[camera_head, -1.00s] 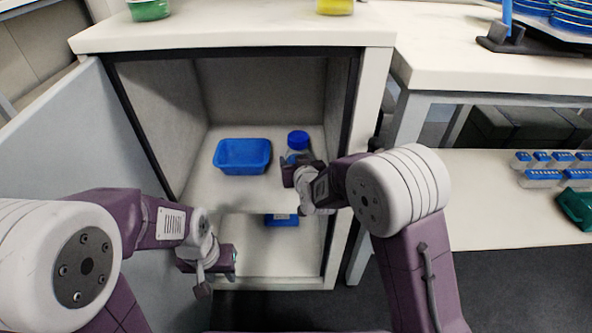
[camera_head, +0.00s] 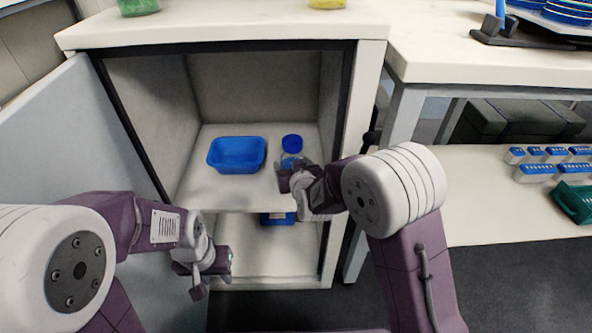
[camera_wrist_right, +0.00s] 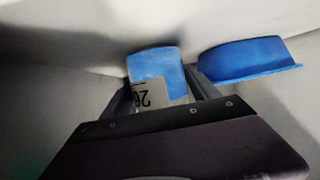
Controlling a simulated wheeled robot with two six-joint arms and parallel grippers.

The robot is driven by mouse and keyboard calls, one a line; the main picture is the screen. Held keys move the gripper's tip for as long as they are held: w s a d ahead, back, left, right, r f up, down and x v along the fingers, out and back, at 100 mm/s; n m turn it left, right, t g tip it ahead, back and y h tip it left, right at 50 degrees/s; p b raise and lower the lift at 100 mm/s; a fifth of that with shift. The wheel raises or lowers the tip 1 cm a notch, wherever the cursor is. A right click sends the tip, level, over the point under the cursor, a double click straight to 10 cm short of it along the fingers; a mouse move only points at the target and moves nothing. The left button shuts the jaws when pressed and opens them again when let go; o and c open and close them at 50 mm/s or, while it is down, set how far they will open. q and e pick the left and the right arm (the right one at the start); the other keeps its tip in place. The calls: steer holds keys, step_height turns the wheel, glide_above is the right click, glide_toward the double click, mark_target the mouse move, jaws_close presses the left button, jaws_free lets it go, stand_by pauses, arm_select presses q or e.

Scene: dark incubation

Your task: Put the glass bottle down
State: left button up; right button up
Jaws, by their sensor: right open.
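The glass bottle (camera_head: 291,158), clear with a blue cap, stands upright on the cabinet's upper shelf (camera_head: 225,195), right of a blue tray. My right gripper (camera_head: 287,178) is at the bottle's near side, its fingers partly hidden. In the right wrist view, the bottle (camera_wrist_right: 158,75) shows blue with a pale printed label, between the two open fingers (camera_wrist_right: 160,95). I cannot tell whether a finger touches it. My left gripper (camera_head: 210,275) hangs low in front of the cabinet, away from the bottle; its finger gap is unclear.
The blue tray (camera_head: 237,154) is left of the bottle, and also shows in the right wrist view (camera_wrist_right: 245,60). The cabinet door (camera_head: 50,140) stands open at the left. A blue item (camera_head: 276,219) lies on the lower shelf. The upper shelf is bare in front of the tray.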

steer(key=p+v, duration=0.3)
steer(key=v, duration=0.6)
steer(key=shift+s+r, duration=0.2)
steer(key=shift+s+d+r+p, duration=0.15)
steer(key=shift+s+p, duration=0.2)
steer(key=shift+s, duration=0.2)
